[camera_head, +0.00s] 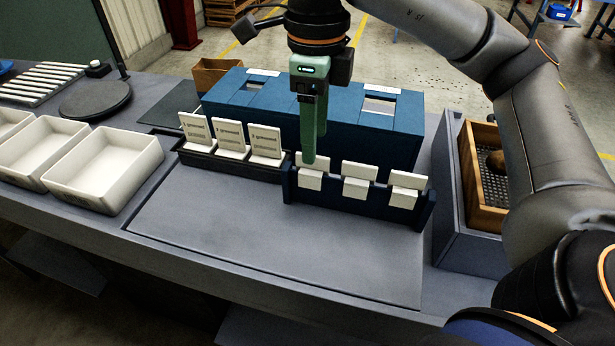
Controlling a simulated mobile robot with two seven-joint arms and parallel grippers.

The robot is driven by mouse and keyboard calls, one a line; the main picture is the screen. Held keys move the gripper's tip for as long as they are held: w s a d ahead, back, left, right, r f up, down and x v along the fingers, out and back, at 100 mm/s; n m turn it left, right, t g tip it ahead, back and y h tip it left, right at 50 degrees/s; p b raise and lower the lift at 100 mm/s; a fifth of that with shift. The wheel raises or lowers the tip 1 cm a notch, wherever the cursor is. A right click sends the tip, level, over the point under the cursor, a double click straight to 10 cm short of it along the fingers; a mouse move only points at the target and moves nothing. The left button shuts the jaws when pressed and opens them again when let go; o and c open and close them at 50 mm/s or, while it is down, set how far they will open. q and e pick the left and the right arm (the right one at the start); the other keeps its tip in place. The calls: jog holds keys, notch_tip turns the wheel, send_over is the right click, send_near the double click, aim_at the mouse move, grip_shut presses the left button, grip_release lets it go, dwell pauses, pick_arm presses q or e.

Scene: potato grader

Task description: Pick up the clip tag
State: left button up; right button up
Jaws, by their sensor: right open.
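Several white clip tags sit in a row on a dark blue rail (330,203): a left one (309,181), a middle one (355,188) and a right one (403,198). My right gripper (312,158) points down with its green fingers at the left clip tag. Its jaws are open, and the near finger covers part of that tag's top. I cannot tell whether the fingers touch the tag. My left gripper is not in view.
A blue box (270,110) with slots on top stands behind the rail. White printed cards (230,137) stand in a black holder (225,162) to the left. White trays (105,165) are further left. A wooden crate (470,175) stands right. The front table surface is clear.

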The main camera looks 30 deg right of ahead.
aim_at(311, 171)
notch_tip(311, 171, down, 3)
jog(key=shift+r, duration=0.15)
jog(key=shift+s+a+f+p, duration=0.1)
jog(key=shift+a+f+p, duration=0.1)
jog(key=shift+f, duration=1.35)
jog(key=shift+s+a+f+p, duration=0.1)
jog(key=shift+a+f+p, duration=0.1)
jog(key=shift+f, duration=1.3)
jog(key=shift+c, duration=0.2)
grip_shut()
